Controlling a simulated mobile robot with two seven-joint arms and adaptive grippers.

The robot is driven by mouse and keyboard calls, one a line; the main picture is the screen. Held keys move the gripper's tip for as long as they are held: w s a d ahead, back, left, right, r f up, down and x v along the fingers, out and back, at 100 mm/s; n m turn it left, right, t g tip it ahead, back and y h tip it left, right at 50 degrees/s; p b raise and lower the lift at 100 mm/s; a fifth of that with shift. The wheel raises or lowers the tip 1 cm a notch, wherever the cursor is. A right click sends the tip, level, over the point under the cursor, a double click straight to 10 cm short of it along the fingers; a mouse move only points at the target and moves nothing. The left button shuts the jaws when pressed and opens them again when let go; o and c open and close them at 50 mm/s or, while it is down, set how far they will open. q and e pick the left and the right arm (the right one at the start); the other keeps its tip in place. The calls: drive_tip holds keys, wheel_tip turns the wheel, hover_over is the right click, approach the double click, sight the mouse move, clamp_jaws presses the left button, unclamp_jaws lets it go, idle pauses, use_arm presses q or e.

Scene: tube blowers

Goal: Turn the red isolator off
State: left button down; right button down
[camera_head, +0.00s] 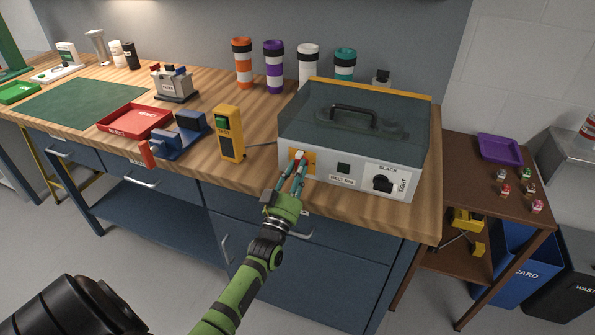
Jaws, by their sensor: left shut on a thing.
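The red isolator (299,155) is on an orange-yellow plate (311,163) at the left of the front panel of a grey machine (356,178) with a clear dark cover. My left gripper (297,174) is at the isolator, with its fingers shut on the handle from the front. The fingers hide much of the handle, and I cannot tell which way it is turned. My right gripper is not in view.
A black knob (382,184) and a dark green square (343,168) labelled BELT RUN are right of the isolator. A yellow TEST box (230,139), blue vise (181,137) and red reject tray (134,119) stand left on the wooden bench. Tumblers stand behind.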

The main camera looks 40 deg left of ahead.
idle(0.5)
use_arm(q)
drive_tip(key=c, duration=1)
unclamp_jaws()
drive_tip(key=shift+c, duration=0.2)
drive_tip(key=v, duration=1.2)
